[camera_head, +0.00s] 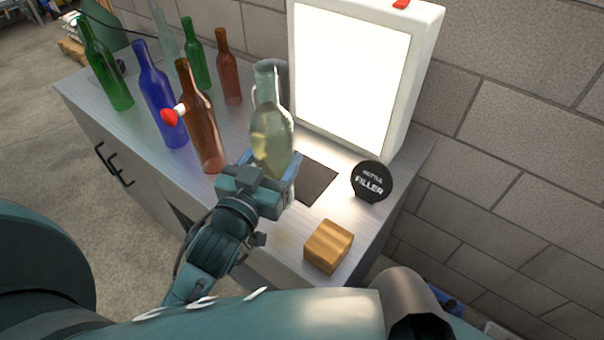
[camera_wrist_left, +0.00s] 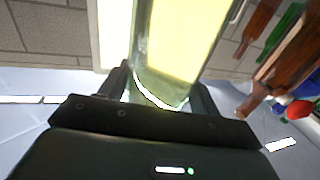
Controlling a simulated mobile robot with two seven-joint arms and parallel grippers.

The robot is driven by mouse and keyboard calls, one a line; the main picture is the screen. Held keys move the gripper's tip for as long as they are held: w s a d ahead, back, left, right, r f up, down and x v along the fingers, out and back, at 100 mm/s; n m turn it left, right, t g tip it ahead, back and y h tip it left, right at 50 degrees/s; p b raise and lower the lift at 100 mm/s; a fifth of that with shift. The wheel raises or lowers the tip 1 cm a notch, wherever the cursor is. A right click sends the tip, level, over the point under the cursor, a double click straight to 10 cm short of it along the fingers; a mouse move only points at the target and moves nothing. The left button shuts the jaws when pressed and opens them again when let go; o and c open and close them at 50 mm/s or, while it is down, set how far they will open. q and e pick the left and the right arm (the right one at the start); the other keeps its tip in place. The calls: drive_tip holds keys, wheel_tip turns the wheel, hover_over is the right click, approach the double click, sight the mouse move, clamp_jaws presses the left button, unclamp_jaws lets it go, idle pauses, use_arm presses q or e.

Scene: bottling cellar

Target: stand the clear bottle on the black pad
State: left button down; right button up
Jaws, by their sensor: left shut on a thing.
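The clear bottle (camera_head: 271,136), pale and see-through, is upright in my left gripper (camera_head: 270,172). In the left wrist view the bottle (camera_wrist_left: 165,50) stands between the two fingers (camera_wrist_left: 160,92), which are shut on it. The black pad (camera_head: 317,182) lies flat on the metal counter just right of the bottle and gripper in the head view. Part of the pad's left side is hidden. The bottle's base is hidden behind the gripper, so I cannot tell whether it touches the counter. My right gripper is not in view.
A bright light box (camera_head: 350,75) stands behind the pad. A black round "FILLER" sign (camera_head: 371,181) and a wooden block (camera_head: 328,246) are to its right and front. A brown bottle (camera_head: 203,125), blue bottle (camera_head: 160,95) and several others stand left. A red-tipped thing (camera_head: 171,116) is among them.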

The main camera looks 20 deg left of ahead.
use_arm(q)
drive_tip(key=w+d+r+m+h, duration=0.1)
drive_tip(key=w+r+m+h, duration=0.25)
drive_tip(key=w, duration=0.95)
wheel_tip(320, 180, down, 10)
drive_tip(key=shift+d+n+g+h+b, duration=0.15)
drive_tip(key=shift+n+g+h+b, duration=0.2)
drive_tip(key=shift+g+h, duration=0.1)
drive_tip(key=shift+w, duration=0.1)
drive_tip(key=shift+f, duration=0.1)
drive_tip(key=shift+c, duration=1.6)
unclamp_jaws()
drive_tip(key=shift+f, duration=0.2)
drive_tip(key=v, duration=1.2)
drive_tip(key=shift+r+b, duration=0.2)
drive_tip(key=shift+b, duration=0.1)
